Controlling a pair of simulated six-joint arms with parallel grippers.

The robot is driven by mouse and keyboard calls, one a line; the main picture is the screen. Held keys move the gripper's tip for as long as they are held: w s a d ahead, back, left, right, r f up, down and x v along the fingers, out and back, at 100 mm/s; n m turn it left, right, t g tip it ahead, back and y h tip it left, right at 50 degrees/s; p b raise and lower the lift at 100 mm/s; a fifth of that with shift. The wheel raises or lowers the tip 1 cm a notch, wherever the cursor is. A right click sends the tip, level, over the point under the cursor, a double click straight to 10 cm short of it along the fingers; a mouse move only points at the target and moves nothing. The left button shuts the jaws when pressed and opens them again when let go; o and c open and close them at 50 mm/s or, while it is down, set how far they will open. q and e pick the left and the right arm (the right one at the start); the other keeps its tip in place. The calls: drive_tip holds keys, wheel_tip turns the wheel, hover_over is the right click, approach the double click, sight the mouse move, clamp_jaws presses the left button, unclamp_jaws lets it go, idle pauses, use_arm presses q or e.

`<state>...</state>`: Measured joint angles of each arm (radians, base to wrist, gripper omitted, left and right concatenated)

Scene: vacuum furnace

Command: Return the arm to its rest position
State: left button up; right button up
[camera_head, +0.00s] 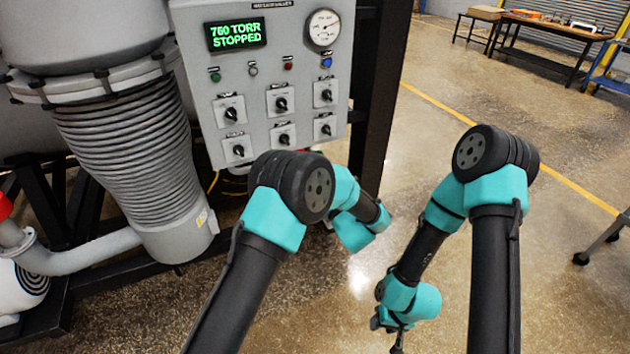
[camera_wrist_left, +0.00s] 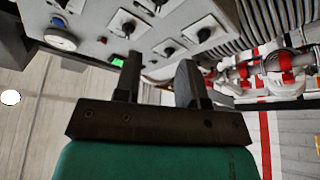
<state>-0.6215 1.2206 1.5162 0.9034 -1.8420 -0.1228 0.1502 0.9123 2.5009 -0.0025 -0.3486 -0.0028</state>
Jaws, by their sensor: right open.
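My left arm (camera_head: 275,215) reaches from the bottom edge toward the control panel (camera_head: 262,70) in the head view. Its gripper is hidden behind its own links there. In the left wrist view, the left gripper (camera_wrist_left: 157,80) shows two fingers apart with nothing between them, in front of the panel and its knobs. I cannot tell whether the fingers touch it. My right arm (camera_head: 495,230) is bent over the open floor. Its gripper (camera_head: 391,338) is small near the bottom edge, open and apart from the panel.
The panel has several knobs, a round gauge (camera_head: 323,28) and a green display (camera_head: 236,34) reading "760 TORR STOPPED". A ribbed metal bellows (camera_head: 135,150) and pipe (camera_head: 80,255) stand left.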

use_arm(q)
drive_tip(key=shift+a, duration=0.1)
idle(0.3)
drive_tip(key=w+a+f+m+g+h, duration=0.25)
drive_tip(key=a+f+m+h, duration=0.4)
drive_tip(key=a+f, duration=0.4)
drive_tip(key=s+a+f+m+g+h, duration=0.2)
drive_tip(key=s+a+f+g+h, duration=0.3)
drive_tip(key=a+f, duration=0.35)
drive_tip(key=s+a+f+m+g+h, duration=0.1)
drive_tip(key=s+a+f+g, duration=0.1)
drive_tip(key=s, duration=0.7)
drive_tip(key=s+a+f+g+h, duration=0.1)
drive_tip(key=s+a+f+g, duration=0.2)
drive_tip(key=s, duration=0.7)
drive_tip(key=s+a+f+m+g+h, duration=0.1)
drive_tip(key=s+a+g, duration=0.3)
drive_tip(key=s, duration=0.5)
drive_tip(key=shift+s+a+f+m+g+h, duration=0.3)
drive_tip(key=shift+a+f+g+h, duration=0.2)
drive_tip(key=shift+f, duration=0.35)
drive_tip(key=shift+w+d, duration=0.1)
